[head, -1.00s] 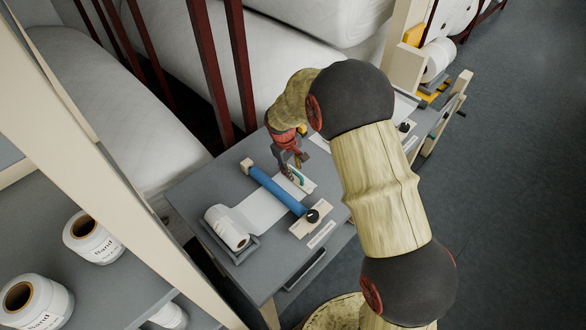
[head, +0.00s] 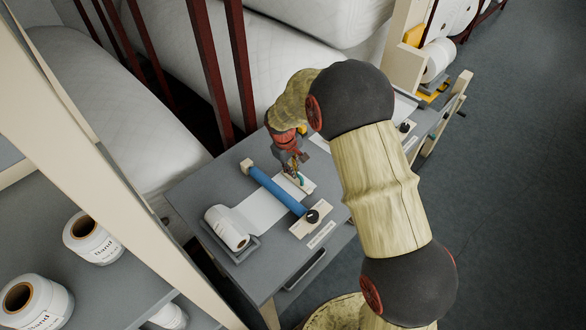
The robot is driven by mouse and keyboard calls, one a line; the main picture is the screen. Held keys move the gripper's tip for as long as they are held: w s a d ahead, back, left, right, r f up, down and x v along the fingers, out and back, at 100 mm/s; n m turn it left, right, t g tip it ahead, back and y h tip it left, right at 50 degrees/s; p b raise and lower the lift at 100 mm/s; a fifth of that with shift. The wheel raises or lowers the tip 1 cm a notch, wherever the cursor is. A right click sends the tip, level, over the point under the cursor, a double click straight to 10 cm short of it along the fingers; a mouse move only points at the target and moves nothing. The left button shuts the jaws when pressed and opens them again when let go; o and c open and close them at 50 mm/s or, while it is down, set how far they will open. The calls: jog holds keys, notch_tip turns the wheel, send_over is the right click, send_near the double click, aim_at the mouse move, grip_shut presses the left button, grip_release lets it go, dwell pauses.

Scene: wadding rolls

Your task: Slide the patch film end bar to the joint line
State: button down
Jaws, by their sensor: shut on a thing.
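A pale end bar (head: 306,187) with a small teal handle (head: 299,181) lies on the grey table, just beyond a blue roller (head: 276,190). My gripper (head: 295,175) is down at the handle and shut on it; the fingertips are small and partly hidden. White film (head: 259,211) runs from a roll (head: 228,229) at the table's near left, under the blue roller towards the bar. I cannot make out the joint line.
The roller has a pale end block with a black knob (head: 312,216) at right. A grey tabletop (head: 195,189) surrounds the film. Dark red posts (head: 240,65) and large white rolls (head: 100,110) stand behind. A shelf with labelled rolls (head: 92,238) is at left.

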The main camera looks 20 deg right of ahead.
jog(key=shift+d, duration=0.15)
jog(key=p, duration=0.2)
send_over(320, 159)
jog(key=shift+s+a, duration=0.25)
jog(key=shift+a, duration=0.2)
jog(key=shift+w+d, duration=0.25)
jog(key=shift+d, duration=0.2)
jog(key=shift+r, duration=0.1)
jog(key=c, duration=1.9)
grip_release()
jog(key=shift+w+d, duration=0.1)
jog(key=shift+d, duration=0.05)
jog(key=v, duration=1.1)
jog(key=shift+r, duration=0.35)
